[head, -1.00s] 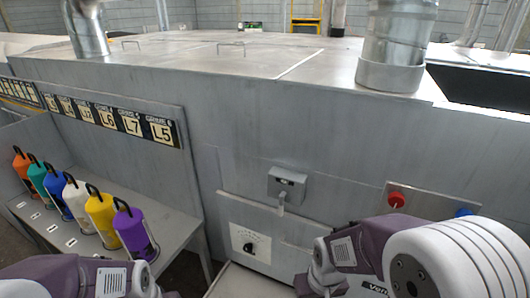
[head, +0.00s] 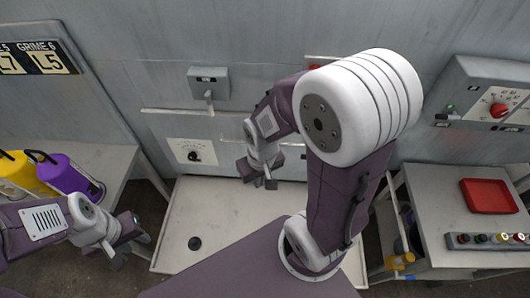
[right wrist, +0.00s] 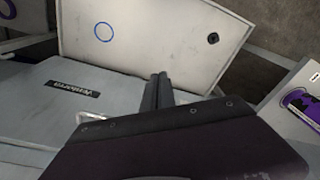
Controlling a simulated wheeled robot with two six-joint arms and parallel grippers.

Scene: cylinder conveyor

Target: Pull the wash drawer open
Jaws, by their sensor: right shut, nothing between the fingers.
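A pale grey front panel with a white dial plate (head: 190,151) sits low on the machine wall in the head view; it looks like the wash drawer front. My right gripper (head: 260,182) is shut and empty in front of its right part, covering some of it. In the right wrist view the shut fingers (right wrist: 158,92) point at a grey panel with a dark name plate (right wrist: 72,89). A metal handle (right wrist: 92,117) is partly hidden by my gripper's body, with no visible grip on it. My left gripper (head: 130,248) appears open and empty at the lower left.
A pale tray with a dark round hole (head: 195,243) lies below the panel. A grey box with a lever (head: 208,82) is above it. Purple (head: 68,172) and yellow (head: 15,172) bottles stand left. A table with a red tray (head: 489,196) is right, under a control box (head: 485,92).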

